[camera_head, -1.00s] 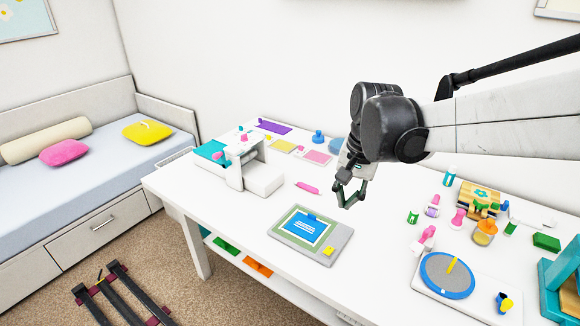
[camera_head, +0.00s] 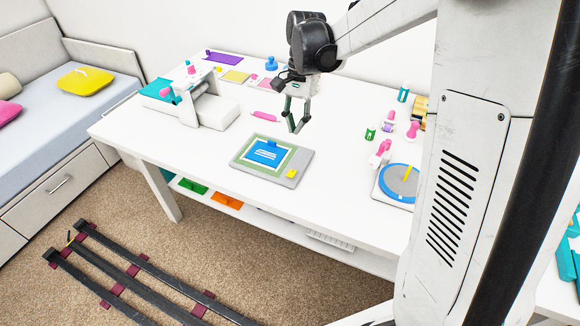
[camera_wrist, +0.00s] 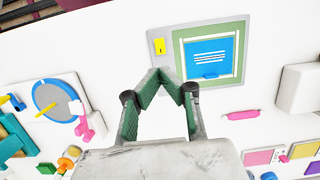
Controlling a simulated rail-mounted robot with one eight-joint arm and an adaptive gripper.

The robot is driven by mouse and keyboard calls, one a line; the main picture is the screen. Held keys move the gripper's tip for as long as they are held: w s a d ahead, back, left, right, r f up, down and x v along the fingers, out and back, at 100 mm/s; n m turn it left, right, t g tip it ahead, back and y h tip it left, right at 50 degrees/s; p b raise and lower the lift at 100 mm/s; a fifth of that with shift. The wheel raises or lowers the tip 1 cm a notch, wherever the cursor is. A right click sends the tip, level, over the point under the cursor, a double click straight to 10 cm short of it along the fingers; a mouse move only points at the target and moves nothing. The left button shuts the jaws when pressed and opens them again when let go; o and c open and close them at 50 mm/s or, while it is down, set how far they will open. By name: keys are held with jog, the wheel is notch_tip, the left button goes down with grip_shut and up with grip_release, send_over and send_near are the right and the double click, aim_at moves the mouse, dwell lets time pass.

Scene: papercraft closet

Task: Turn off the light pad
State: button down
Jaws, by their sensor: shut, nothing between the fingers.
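The light pad (camera_head: 303,161) is a flat grey slab on the white table. It also shows at the top of the wrist view (camera_wrist: 243,50). A green-framed sheet with a blue card (camera_head: 268,152) lies on it. A yellow switch (camera_head: 292,173) sits at its near right corner; in the wrist view the switch (camera_wrist: 159,46) is just beyond my fingertips. My gripper (camera_head: 297,131) hangs above the table behind the pad, apart from it. Its green fingers meet at the tips in the wrist view (camera_wrist: 164,72), with nothing between them. The light's state is unclear.
A white die-cutting machine (camera_head: 205,108) stands left of the pad. A pink tool (camera_head: 265,116) lies behind it. A round blue turntable (camera_head: 398,181) and several small bottles stand to the right. The tabletop around the pad is clear.

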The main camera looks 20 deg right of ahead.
aim_at(290, 174)
jog(key=b+x, duration=0.1)
jog(key=x, duration=1.3)
